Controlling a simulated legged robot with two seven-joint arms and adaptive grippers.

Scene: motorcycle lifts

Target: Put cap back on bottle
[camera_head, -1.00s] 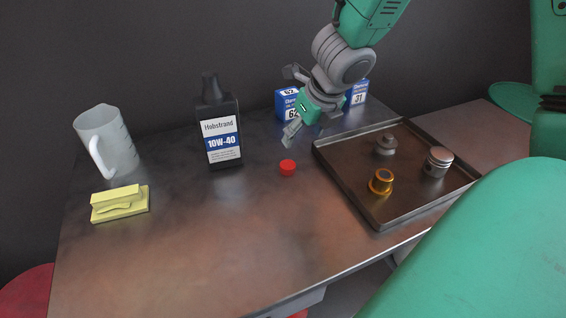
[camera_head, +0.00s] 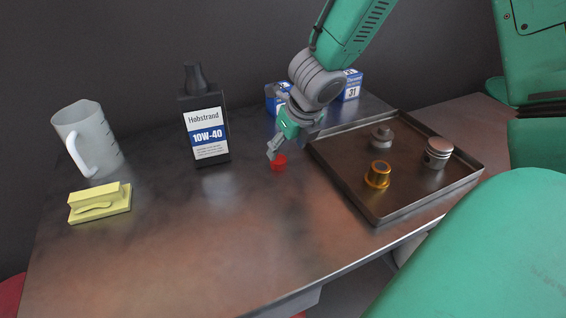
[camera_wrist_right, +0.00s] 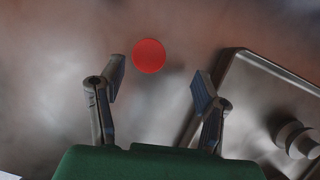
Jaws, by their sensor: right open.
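The black oil bottle (camera_head: 207,128), labelled 10W-40, stands upright on the table in the head view, its neck at the top. The red cap (camera_head: 279,163) lies on the table between the bottle and the tray, partly covered by my right gripper's finger. My right gripper (camera_head: 272,150) is open just above and behind the cap. In the right wrist view the cap (camera_wrist_right: 149,56) lies beyond and between the two open fingertips (camera_wrist_right: 158,80), apart from both. My left gripper is not in view.
A metal tray (camera_head: 376,216) on the right holds a brass part (camera_head: 377,175), a piston (camera_head: 437,152) and a grey part (camera_head: 381,136). Blue boxes (camera_head: 351,85) stand behind. A clear jug (camera_head: 87,138) and yellow sponge-like block (camera_head: 100,203) are left. The front table is clear.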

